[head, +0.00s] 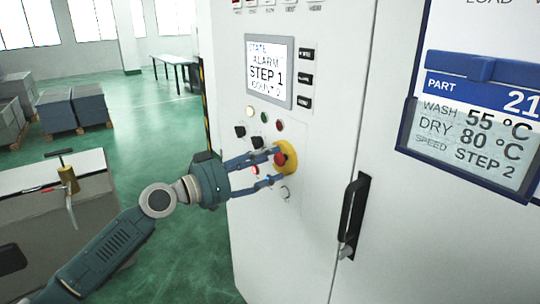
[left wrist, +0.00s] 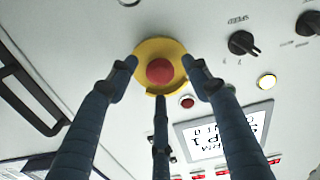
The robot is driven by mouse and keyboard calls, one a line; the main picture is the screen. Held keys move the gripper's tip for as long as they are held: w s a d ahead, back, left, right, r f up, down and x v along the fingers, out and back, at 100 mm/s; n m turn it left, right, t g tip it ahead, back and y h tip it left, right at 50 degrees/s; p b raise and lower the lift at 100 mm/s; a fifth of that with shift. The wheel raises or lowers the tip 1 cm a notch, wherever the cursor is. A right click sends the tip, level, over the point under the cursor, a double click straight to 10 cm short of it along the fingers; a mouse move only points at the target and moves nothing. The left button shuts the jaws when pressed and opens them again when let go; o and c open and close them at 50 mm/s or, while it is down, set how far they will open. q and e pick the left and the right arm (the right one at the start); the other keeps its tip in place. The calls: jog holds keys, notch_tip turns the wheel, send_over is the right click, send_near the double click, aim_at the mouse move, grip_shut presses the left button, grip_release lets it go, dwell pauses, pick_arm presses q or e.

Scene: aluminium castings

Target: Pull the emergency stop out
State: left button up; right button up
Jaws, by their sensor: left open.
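The emergency stop (head: 281,159) is a red mushroom button on a yellow round base (head: 291,157), on the front of a white machine cabinet. It also shows in the left wrist view (left wrist: 159,71), near the upper middle. My left gripper (head: 272,168) is open, with its blue fingers spread around the button. In the left wrist view the left gripper (left wrist: 158,85) has one fingertip on each side of the yellow base and a third finger below it in the picture. I cannot tell whether the fingers touch the button. My right gripper is not in view.
The panel has a display (head: 268,70) reading ALARM STEP 1, black knobs and small buttons beside the stop. A black door handle (head: 352,215) stands out to the right. A bench (head: 60,200) with tools is at the left.

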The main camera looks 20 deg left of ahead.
pick_arm(q)
jog(key=shift+w+d, duration=0.3)
jog(key=shift+w, duration=0.1)
jog(key=shift+c, duration=0.3)
